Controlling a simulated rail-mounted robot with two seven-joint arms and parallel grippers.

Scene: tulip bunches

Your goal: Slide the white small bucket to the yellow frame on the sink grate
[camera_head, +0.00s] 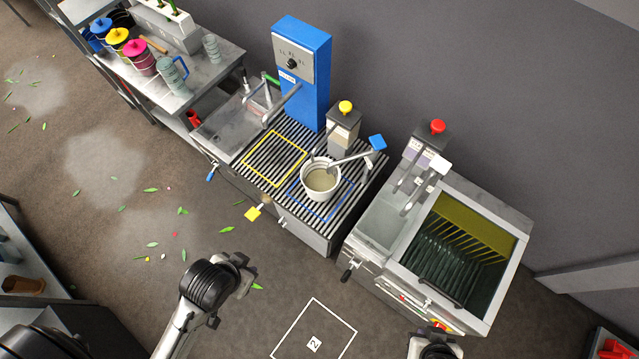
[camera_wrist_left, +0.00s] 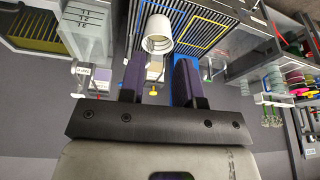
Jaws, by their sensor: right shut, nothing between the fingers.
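The white small bucket (camera_head: 321,190) stands upright on the sink grate (camera_head: 250,171), over the blue frame (camera_head: 319,217). It has pale contents. The yellow frame (camera_head: 273,182) lies empty on the grate, to the bucket's left. My left gripper (camera_head: 246,266) is in front of the grate, apart from the bucket. The left wrist view shows its two fingers (camera_wrist_left: 158,78) spread with nothing between them, and the bucket (camera_wrist_left: 157,34) beyond. My right gripper (camera_head: 434,331) is shut and empty at the bottom, in front of the right-hand basin.
A tap (camera_head: 350,158) with a blue handle reaches over the bucket. A blue dispenser (camera_head: 302,75) and a grey box (camera_head: 341,132) stand behind the grate. A yellow handle (camera_head: 254,213) sticks out in front. A basin (camera_head: 465,245) stands right, a shelf with coloured buckets (camera_head: 139,58) left.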

